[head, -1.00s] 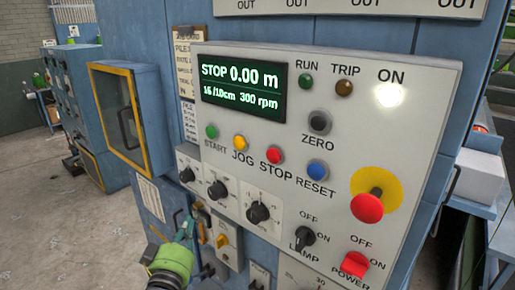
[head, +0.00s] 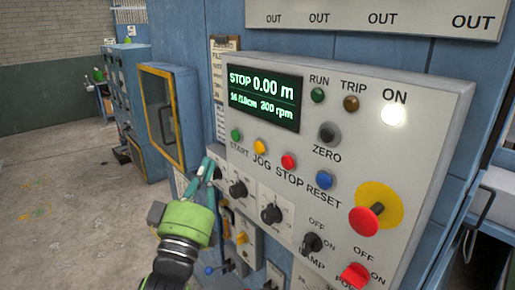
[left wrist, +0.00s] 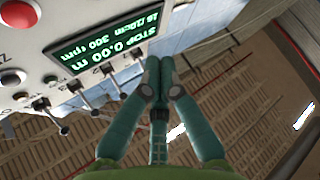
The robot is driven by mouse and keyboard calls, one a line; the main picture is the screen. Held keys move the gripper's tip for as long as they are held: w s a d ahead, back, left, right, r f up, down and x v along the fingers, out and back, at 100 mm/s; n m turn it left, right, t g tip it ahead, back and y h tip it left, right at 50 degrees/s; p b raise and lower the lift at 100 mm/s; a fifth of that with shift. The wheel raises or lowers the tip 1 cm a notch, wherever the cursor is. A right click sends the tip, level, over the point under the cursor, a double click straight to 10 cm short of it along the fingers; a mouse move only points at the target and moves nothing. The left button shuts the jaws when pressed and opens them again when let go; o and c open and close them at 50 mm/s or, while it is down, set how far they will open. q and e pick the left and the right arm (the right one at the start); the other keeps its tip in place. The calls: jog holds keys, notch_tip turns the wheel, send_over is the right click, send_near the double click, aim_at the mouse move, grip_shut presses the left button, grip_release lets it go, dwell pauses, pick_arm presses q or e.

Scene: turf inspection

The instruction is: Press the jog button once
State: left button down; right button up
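The jog button is a small yellow button (head: 260,147) above the JOG label on the grey control panel (head: 455,110). It sits between the green start button (head: 236,134) and the red stop button (head: 288,161). The display (head: 263,98) reads STOP 0.00 m and 300 rpm; it also shows upside down in the left wrist view (left wrist: 105,38). My left gripper (head: 208,166), green with teal fingers, is left of and below the jog button, apart from it. In the left wrist view its fingertips (left wrist: 159,68) are together with nothing between them. My right gripper is not in view.
Black knobs (head: 271,213) line the panel below the buttons. A red emergency knob (head: 366,218) on a yellow disc and a red power switch (head: 354,276) are at the lower right. A yellow-framed box (head: 162,115) stands left. Open floor lies at far left.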

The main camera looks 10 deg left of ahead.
aim_at(259, 147)
pick_arm(q)
jog(key=w+d+b, duration=0.2)
jog(key=w+d, duration=0.3)
jog(key=w, duration=0.2)
jog(key=shift+d, duration=0.35)
dwell(1.4)
jog(key=shift+w+d, duration=0.25)
jog(key=shift+w, duration=0.05)
jog(key=shift+w+d+b, duration=0.25)
jog(key=shift+w+b, duration=0.05)
jog(key=shift+w, duration=0.1)
dwell(0.8)
jog(key=shift+s+a, duration=0.1)
jog(key=shift+s, duration=0.05)
jog(key=shift+s+a+p, duration=0.3)
jog(key=shift+s+a, duration=0.1)
jog(key=shift+s, duration=0.2)
jog(key=shift+a, duration=0.1)
